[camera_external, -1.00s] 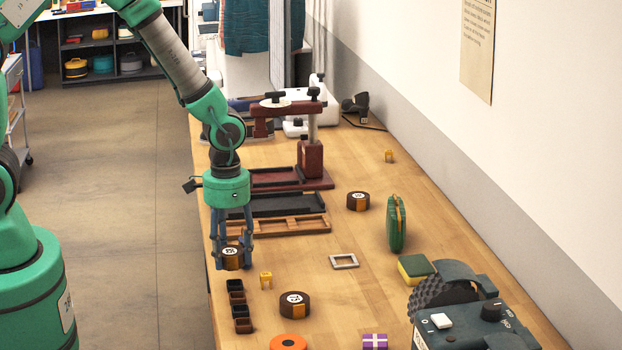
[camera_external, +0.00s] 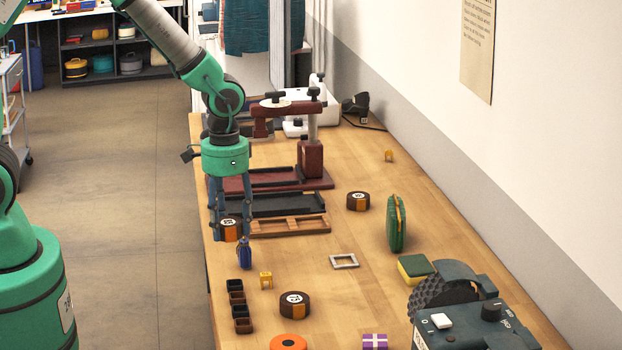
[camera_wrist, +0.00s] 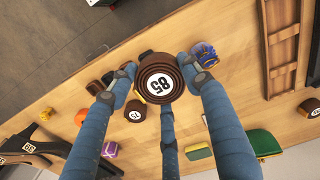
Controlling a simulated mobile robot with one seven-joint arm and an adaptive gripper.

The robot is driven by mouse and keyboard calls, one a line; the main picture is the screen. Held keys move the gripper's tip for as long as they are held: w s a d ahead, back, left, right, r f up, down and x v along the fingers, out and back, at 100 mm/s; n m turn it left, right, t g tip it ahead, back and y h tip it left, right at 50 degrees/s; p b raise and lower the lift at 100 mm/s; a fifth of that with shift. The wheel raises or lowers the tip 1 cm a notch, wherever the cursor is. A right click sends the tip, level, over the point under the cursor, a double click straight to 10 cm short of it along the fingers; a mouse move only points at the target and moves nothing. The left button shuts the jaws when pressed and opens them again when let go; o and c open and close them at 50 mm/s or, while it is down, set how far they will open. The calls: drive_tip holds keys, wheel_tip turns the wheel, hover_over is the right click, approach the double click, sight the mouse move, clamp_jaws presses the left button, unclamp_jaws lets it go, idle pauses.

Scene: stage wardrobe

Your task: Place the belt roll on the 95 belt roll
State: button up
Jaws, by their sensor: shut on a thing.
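My gripper (camera_external: 230,236) is shut on a brown belt roll (camera_external: 232,229) with a tan band, held over the left edge of the table. In the wrist view this belt roll (camera_wrist: 160,80) has a white label reading 85, facing the camera, between my blue fingers (camera_wrist: 165,95). A second brown roll (camera_external: 358,201) lies on the table right of the wooden tray; its label is too small to read surely. A third roll (camera_external: 295,304) lies nearer the front, its label seeming to start with 7; it also shows in the wrist view (camera_wrist: 135,111).
Bare table lies between tray and frame.

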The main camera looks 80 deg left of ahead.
sight(237, 218)
drive_tip(key=shift+r, duration=0.8)
drive_tip(key=shift+w+a+r, duration=0.35)
drive_tip(key=shift+w+a, duration=0.4)
drive_tip(key=shift+w, duration=0.35)
drive_tip(key=w+a+n+p, duration=0.2)
drive_tip(key=w+a+p, duration=0.1)
drive_tip(key=w+a, duration=0.95)
drive_tip(key=w+a+n+p, duration=0.2)
drive_tip(key=w+a+p, duration=0.2)
drive_tip(key=w+a, duration=0.8)
drive_tip(key=s+a+f, duration=0.3)
drive_tip(key=f, duration=0.2)
drive_tip(key=shift+s+f, duration=0.15)
drive_tip(key=shift+f, duration=0.2)
drive_tip(key=shift+a, duration=0.1)
